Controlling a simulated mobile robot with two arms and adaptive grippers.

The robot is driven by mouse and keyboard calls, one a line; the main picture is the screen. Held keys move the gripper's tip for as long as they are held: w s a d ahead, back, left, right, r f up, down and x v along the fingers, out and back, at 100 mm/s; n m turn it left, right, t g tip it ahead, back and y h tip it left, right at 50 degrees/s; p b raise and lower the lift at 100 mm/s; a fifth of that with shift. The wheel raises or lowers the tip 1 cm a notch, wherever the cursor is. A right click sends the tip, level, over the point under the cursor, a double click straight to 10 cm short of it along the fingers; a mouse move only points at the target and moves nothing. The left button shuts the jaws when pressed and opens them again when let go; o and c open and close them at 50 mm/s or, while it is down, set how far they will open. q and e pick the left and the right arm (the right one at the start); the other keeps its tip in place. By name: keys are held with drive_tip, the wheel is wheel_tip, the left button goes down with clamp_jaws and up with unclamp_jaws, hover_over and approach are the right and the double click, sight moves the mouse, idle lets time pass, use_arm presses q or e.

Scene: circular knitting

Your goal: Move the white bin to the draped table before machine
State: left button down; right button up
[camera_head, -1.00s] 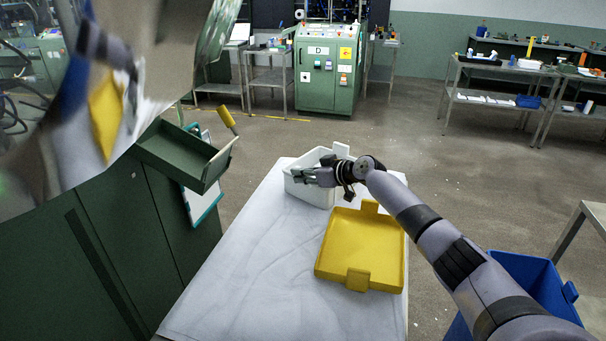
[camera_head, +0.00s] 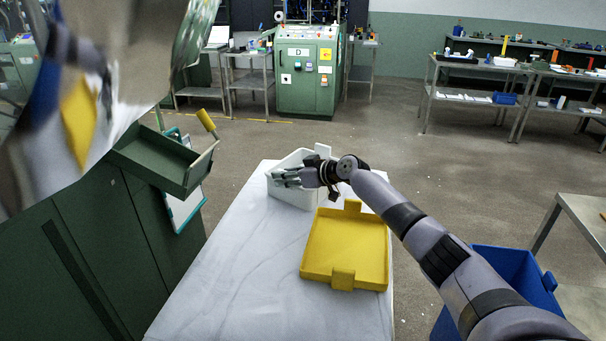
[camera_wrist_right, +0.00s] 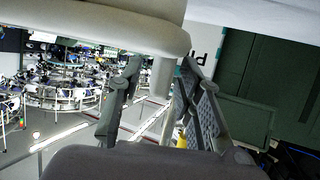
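The white bin (camera_head: 290,192) stands on the far end of the white draped table (camera_head: 225,265) in the head view. My right gripper (camera_head: 284,178) reaches over the bin from the right, with its fingers at the bin's upper part. In the right wrist view the fingers (camera_wrist_right: 160,90) are spread apart, with a pale upright part, probably of the bin (camera_wrist_right: 165,72), between or behind them. Whether they touch it I cannot tell. My left gripper is not clearly in view.
A yellow tray (camera_head: 346,240) lies on the table just in front of the bin. A blue bin (camera_head: 510,275) stands to the right. A green cabinet with an open tray (camera_head: 160,160) is at the left. The green machine (camera_head: 302,80) stands behind, beyond open floor.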

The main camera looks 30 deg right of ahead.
drive_tip(key=b+v, duration=0.1)
drive_tip(key=v, duration=1)
drive_tip(key=shift+s, duration=0.2)
drive_tip(key=shift+d+r, duration=0.1)
drive_tip(key=shift+r, duration=0.05)
